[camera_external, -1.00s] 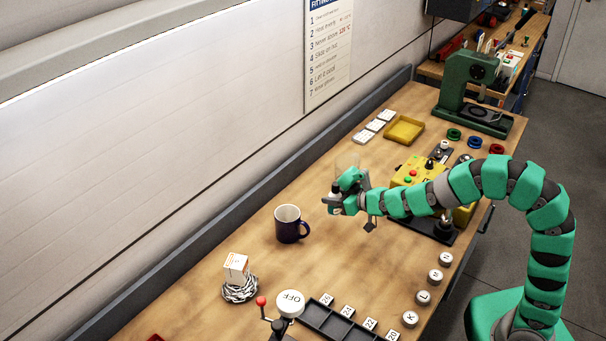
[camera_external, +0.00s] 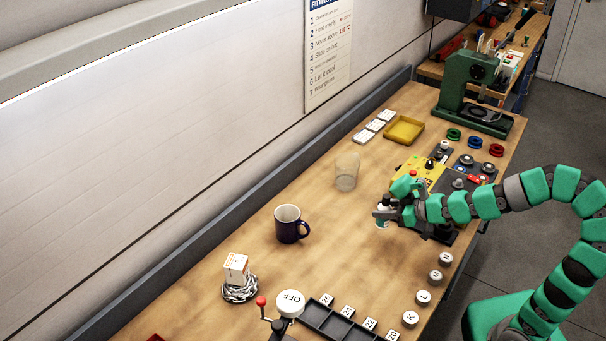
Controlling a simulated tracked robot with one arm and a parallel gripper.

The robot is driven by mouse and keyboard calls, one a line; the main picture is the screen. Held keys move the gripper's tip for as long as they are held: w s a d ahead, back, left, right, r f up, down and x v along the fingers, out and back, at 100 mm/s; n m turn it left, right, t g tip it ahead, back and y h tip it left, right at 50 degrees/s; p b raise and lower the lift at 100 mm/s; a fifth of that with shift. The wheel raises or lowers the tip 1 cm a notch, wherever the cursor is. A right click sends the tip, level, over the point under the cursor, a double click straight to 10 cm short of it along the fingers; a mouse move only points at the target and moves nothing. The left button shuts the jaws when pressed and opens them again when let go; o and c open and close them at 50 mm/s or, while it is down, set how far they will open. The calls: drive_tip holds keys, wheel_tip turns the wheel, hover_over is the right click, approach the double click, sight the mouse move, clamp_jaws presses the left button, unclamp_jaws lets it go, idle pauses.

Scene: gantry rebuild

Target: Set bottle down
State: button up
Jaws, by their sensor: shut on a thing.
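My gripper (camera_external: 388,213) is at the middle of the workbench, in front of the yellow control box. It is shut on a small white bottle (camera_external: 382,224), which is mostly hidden by the jaws. Bits of white show above and below the jaws, and the bottle looks roughly upright. I cannot tell whether its base touches the wooden bench top (camera_external: 330,255).
A clear glass (camera_external: 347,172) stands to the upper left of my gripper, and a dark mug (camera_external: 288,224) stands left. The yellow control box (camera_external: 419,173) is close behind. Lettered white knobs (camera_external: 435,275) line the front edge. Bare bench lies between mug and gripper.

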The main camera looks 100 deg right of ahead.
drive_tip(key=shift+a, duration=0.2)
drive_tip(key=shift+s+d+r+b+x, duration=0.25)
drive_tip(key=shift+d+x, duration=0.2)
drive_tip(key=shift+x, duration=2.25)
drive_tip(key=shift+s+d+r+b+x, duration=0.2)
drive_tip(key=shift+d+x, duration=0.25)
drive_tip(key=shift+x, duration=2.25)
drive_tip(key=shift+s+d+r+b+x, duration=0.15)
drive_tip(key=shift+d+r+b+x, duration=0.2)
drive_tip(key=shift+x, duration=2.35)
drive_tip(key=shift+f, duration=0.1)
drive_tip(key=shift+f, duration=0.15)
drive_tip(key=o, duration=1)
